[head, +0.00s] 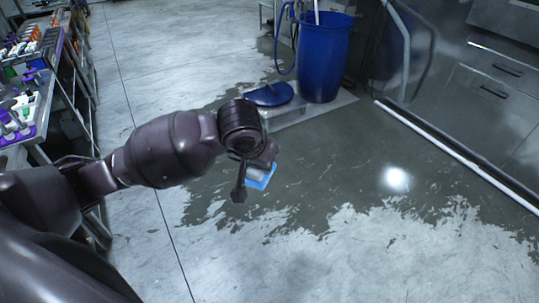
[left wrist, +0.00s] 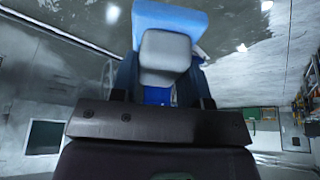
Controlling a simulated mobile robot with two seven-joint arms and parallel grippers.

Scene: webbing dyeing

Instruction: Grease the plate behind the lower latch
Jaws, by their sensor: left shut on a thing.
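My left gripper (head: 252,165) hangs over the wet floor near the middle of the head view, partly hidden by its own wrist. It is shut on a blue and pale grey thing (head: 261,178). In the left wrist view this held thing shows a pale grey block (left wrist: 165,50) between the fingers and a light blue flat part (left wrist: 170,17) beyond it. I cannot tell if it carries grease. No latch or plate that I can identify is in view. My right gripper is out of view.
A blue barrel (head: 324,60) with a hose stands at the back, beside a blue lid (head: 269,95) on a low platform (head: 292,117). Steel cabinets (head: 482,100) with handles are at the right. A loaded shelf (head: 28,85) runs along the left. The floor (head: 370,230) is clear ahead.

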